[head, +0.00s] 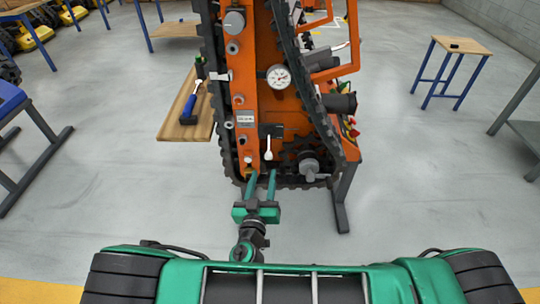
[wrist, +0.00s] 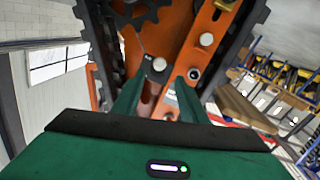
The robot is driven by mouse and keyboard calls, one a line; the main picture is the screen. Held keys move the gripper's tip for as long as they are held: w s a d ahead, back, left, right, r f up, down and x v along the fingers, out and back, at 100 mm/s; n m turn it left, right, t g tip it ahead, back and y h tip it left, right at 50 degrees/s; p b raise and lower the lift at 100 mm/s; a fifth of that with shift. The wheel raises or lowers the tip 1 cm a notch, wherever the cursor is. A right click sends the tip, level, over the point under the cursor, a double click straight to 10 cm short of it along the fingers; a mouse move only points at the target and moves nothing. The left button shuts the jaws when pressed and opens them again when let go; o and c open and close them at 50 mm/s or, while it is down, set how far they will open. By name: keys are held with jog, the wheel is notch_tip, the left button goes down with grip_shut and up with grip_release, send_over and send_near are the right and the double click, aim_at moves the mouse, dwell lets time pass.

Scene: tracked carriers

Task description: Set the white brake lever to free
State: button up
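The white brake lever (head: 268,150) shows in the head view on a black plate (head: 277,131) low on the orange tracked carrier (head: 244,105). It stands nearly upright in the picture, with its wider end at the bottom. My gripper (head: 262,174) is just below the lever in the picture, its two green fingers apart with nothing seen between them. I cannot tell the gap in depth to the lever. In the wrist view the fingers of my gripper (wrist: 160,92) point at the orange frame (wrist: 185,65); I cannot make out the lever clearly there.
Black tracks (head: 318,120) flank the orange frame. A dial gauge (head: 278,77) is above the lever, and a grey round fitting (head: 309,165) is right of it.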

aim_at(268, 159)
jog(key=w, duration=0.3)
jog(key=w+d, duration=0.1)
jog(key=w, duration=0.6)
jog(key=shift+w+d, duration=0.2)
jog(key=shift+d, duration=0.2)
